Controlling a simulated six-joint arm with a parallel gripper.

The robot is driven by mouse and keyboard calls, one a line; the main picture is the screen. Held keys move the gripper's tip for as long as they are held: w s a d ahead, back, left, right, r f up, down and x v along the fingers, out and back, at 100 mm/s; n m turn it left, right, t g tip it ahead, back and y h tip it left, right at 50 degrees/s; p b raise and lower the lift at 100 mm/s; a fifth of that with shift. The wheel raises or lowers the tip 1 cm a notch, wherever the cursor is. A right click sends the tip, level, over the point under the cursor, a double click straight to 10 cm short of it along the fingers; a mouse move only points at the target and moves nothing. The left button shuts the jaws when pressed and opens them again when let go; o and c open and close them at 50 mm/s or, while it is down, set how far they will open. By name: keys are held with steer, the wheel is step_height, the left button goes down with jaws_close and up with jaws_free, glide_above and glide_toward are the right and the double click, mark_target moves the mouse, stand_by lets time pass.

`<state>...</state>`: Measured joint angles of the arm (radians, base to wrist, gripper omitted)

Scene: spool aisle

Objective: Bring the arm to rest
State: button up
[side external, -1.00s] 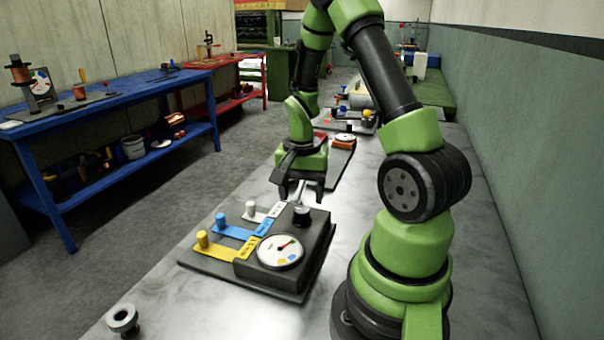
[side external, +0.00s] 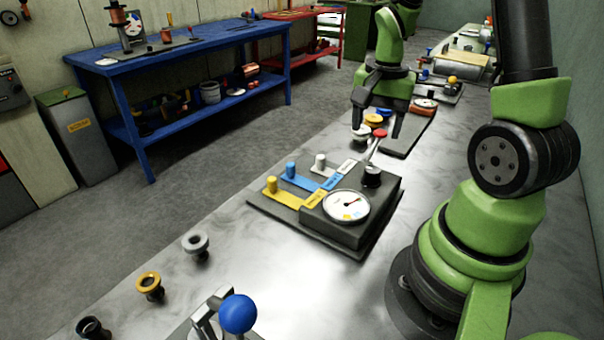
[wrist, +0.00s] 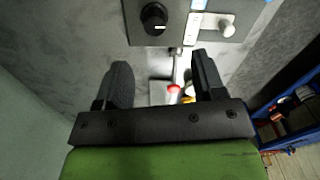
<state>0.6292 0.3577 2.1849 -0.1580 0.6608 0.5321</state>
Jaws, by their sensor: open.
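My gripper (side external: 377,132) is open and empty, above the bench just behind the dark dial panel (side external: 385,222). In the wrist view its two dark fingers (wrist: 161,65) are spread apart. A lever with a red knob (side external: 380,133) shows between the fingers in both views; I cannot tell how close they are to it. The panel carries a black rotary knob (side external: 372,175), a white gauge (side external: 346,206) and yellow, blue and white pegs in slots. My arm is bent, with its forearm raised.
A lever with a blue ball (side external: 238,313) and several loose ring-topped pieces, including a yellow one (side external: 149,286), stand at the bench's near end. More panels stand behind my gripper. A blue shelf table (side external: 190,60) is across the aisle. Bare bench lies in front of the panel.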

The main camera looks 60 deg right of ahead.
steer(key=s+a+r+n+t+y, duration=0.1)
steer(key=s+a+r+n+t, duration=0.2)
steer(key=a+r+n, duration=0.2)
steer(key=s+a+r+n+t+y, duration=0.1)
steer(key=s+a+r+n+t, duration=0.2)
steer(key=a+r+n, duration=0.3)
steer(key=a+r, duration=0.3)
steer(key=a, duration=0.3)
steer(key=shift+a+r+t, duration=0.25)
steer(key=shift+r+t, duration=0.15)
